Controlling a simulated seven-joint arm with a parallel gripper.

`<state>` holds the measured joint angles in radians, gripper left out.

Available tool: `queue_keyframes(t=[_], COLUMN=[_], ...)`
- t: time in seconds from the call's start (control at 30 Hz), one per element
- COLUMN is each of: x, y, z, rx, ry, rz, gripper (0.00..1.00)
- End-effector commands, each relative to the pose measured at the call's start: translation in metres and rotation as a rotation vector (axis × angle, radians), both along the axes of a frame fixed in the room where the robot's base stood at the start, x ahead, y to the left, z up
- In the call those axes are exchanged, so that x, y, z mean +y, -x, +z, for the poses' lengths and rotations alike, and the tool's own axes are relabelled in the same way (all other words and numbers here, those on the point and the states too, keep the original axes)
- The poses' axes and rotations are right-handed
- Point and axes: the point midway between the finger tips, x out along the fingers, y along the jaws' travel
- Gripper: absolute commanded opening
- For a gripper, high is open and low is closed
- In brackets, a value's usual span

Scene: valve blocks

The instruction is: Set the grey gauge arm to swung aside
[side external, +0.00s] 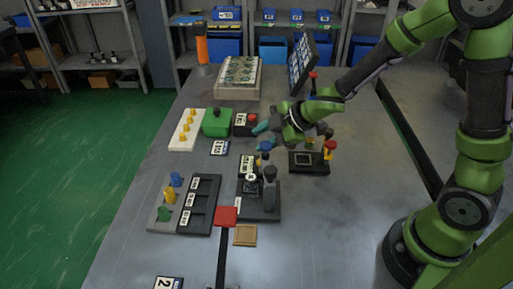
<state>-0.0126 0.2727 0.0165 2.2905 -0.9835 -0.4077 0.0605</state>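A dark block (259,212) stands near the middle of the table, with a white-labelled dial (250,178) on it. A dark grey upright part (270,177) rises at the block's right side; it looks like the gauge arm, but its exact setting is hard to tell at this size. My gripper (262,134) is above and behind this block, pointing left, apart from the grey part. A teal finger shows. A small blue piece (265,146) sits just below it; I cannot tell whether it is a finger or a knob. Nothing is clearly held.
A dark block with red and yellow knobs (329,150) stands to the right. Left are a black labelled tray (199,205), coloured pegs (170,195) and a green block (216,122). A red square (226,216) and a wooden tile (245,236) lie in front.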

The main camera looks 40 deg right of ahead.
Motion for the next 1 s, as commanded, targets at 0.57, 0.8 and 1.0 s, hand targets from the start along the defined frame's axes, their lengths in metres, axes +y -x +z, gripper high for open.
queue_keyframes(t=[0.57, 0.8, 1.0], x=[-0.018, -0.060, -0.088], y=[-0.004, 0.004, 0.026], z=[0.041, 0.052, 0.067], rx=[0.005, 0.026, 0.061], ry=[0.028, 0.012, -0.038], rz=[-0.109, -0.412, -0.669], gripper=[0.38, 0.38, 0.38])
